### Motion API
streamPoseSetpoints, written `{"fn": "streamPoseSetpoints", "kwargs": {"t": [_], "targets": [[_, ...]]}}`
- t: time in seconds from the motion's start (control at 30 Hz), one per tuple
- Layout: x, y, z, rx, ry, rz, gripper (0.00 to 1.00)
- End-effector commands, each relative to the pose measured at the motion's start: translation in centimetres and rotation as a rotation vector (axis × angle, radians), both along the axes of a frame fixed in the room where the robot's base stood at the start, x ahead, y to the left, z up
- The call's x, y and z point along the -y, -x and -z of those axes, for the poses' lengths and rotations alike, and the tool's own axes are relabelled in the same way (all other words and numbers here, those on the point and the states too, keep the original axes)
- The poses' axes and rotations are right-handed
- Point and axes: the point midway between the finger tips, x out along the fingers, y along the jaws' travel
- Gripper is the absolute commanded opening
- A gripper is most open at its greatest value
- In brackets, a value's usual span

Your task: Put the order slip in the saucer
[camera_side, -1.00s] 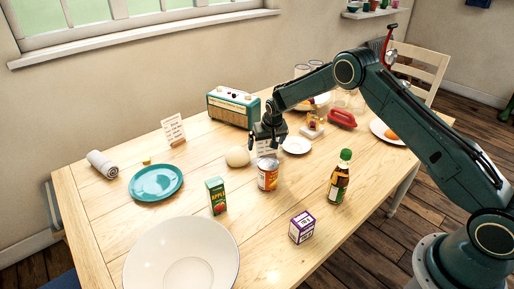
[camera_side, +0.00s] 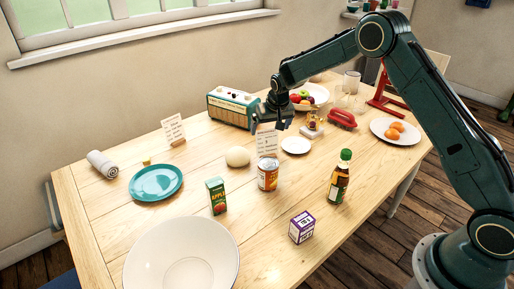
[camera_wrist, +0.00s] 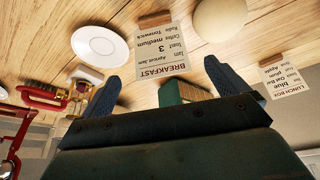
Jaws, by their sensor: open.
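The order slip (camera_side: 267,142) is a white printed card, upright behind a food can. In the wrist view the slip (camera_wrist: 165,50) is headed BREAKFAST and reads upside down. The saucer (camera_side: 296,145) is small, white and empty, just right of the slip. It shows at upper left in the wrist view (camera_wrist: 101,46). My gripper (camera_side: 268,127) is open and empty, above and slightly behind the slip. Its fingers (camera_wrist: 163,82) are spread apart and I see no contact with the slip. A second slip (camera_side: 173,130), headed LUNCH BOX, stands at the left back.
The can (camera_side: 268,176) and a pale round ball (camera_side: 237,156) stand close to the slip. A radio (camera_side: 232,107) is behind. A bottle (camera_side: 339,178), juice carton (camera_side: 216,196) and purple box (camera_side: 302,228) stand in front. A red object (camera_side: 342,118) lies beyond the saucer.

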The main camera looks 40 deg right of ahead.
Motion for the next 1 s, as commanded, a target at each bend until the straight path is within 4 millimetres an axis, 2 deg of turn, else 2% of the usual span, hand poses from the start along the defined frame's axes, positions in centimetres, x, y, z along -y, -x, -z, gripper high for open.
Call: {"fn": "streamPoseSetpoints", "kwargs": {"t": [0.1,0.3,1.0], "targets": [[-0.2,0.4,-1.3,0.002,0.000,0.000,0.98],[-0.4,0.8,-2.2,0.000,0.000,0.000,0.98],[-0.4,1.0,-2.7,0.001,-0.001,-0.003,0.98]]}}
